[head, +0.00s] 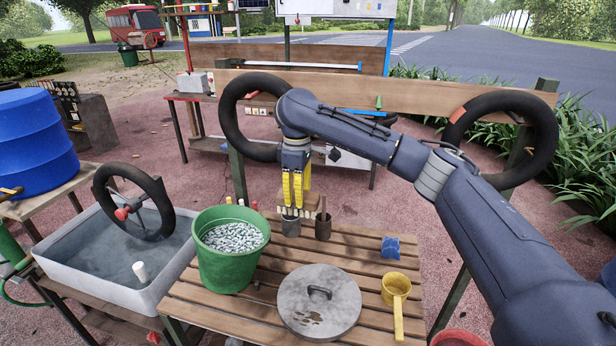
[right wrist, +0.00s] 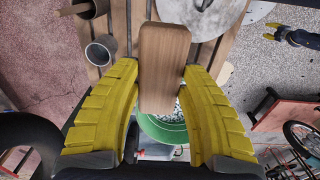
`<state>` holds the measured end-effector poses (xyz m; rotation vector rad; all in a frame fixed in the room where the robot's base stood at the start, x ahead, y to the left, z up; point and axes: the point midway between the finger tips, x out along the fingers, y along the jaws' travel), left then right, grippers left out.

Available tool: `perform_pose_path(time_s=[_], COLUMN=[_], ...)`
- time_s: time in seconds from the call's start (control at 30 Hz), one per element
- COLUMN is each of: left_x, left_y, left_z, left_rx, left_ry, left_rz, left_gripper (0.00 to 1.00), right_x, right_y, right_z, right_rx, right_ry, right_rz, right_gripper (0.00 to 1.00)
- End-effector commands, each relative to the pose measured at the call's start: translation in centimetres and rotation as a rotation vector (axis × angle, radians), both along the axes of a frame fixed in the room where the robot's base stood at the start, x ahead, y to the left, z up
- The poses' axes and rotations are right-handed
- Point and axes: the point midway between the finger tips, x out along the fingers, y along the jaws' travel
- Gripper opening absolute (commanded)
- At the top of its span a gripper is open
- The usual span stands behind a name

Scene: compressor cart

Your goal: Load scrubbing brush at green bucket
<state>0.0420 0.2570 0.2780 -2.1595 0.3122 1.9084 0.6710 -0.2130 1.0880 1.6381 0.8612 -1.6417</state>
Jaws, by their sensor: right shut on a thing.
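My right gripper (head: 292,200) has its yellow fingers shut on the scrubbing brush (head: 300,202), a wooden block with pale bristles. It holds the brush above the back of the slatted table, by two dark cups. In the right wrist view the brush's wooden back (right wrist: 163,62) sits between the yellow fingers (right wrist: 160,105). The green bucket (head: 228,270) stands at the table's left, in front and left of the brush, filled with grey-white bits. Its rim (right wrist: 165,133) shows partly behind the brush in the wrist view. My left gripper (right wrist: 268,31) shows small there, fingers apart and empty.
Two dark cups (head: 323,228) stand beneath and beside the brush. A round metal lid (head: 335,305), yellow dipper (head: 397,285) and blue block (head: 390,247) occupy the slatted table (head: 270,318). A water basin (head: 100,265) with a wheel stands left of the bucket.

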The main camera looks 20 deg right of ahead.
Motion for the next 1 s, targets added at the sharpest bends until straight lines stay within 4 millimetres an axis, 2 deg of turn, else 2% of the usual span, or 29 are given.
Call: perform_pose_path(time_s=[0.2, 0.5, 0.7, 1.0], left_x=[0.0, 0.0, 0.0, 0.0], left_y=[0.0, 0.0, 0.0, 0.0], left_z=[0.0, 0.0, 0.0, 0.0], left_rx=[0.000, 0.000, 0.000, 0.000], left_ry=[0.000, 0.000, 0.000, 0.000], left_rz=[0.000, 0.000, 0.000, 0.000], left_gripper=[0.44, 0.44, 0.44, 0.44], right_x=[-5.7, -13.8, -17.5, -21.1], right_y=[1.7, 2.1, 1.7, 1.2], right_z=[-3.0, -7.0, -8.6, -9.8], right_rx=[-0.003, -0.003, -0.002, -0.002], right_ry=[0.000, -0.001, -0.002, -0.002], right_rz=[-0.255, -0.611, -0.773, -0.923], right_gripper=[0.15, 0.15, 0.15, 0.15])
